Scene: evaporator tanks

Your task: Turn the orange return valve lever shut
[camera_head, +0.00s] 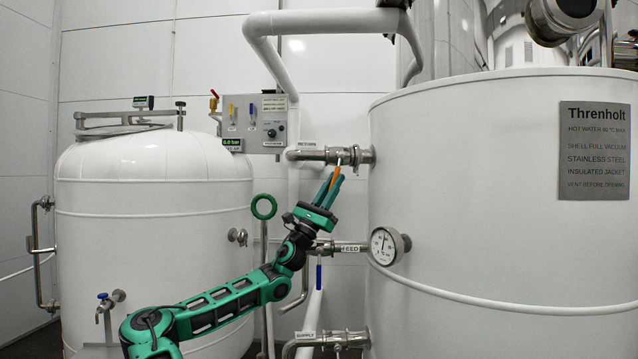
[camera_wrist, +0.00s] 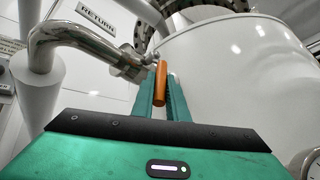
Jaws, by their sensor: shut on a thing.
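The orange return valve lever (camera_head: 336,175) hangs down from the valve on the return pipe (camera_head: 312,154), tilted a little. In the wrist view the lever (camera_wrist: 160,84) stands between the two green fingers, with its upper end at the valve body. My gripper (camera_head: 332,184) is shut on the lever from below; in the wrist view its fingertips (camera_wrist: 162,92) lie on either side of it. The fingers hide part of the lever in the head view.
The large white tank (camera_head: 480,200) stands close on the right, with a round gauge (camera_head: 387,246) below the valve. The feed pipe (camera_head: 350,247) with a blue lever (camera_head: 319,276) runs below my gripper. A green ring handle (camera_head: 264,207) and a smaller tank (camera_head: 150,220) are to the left.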

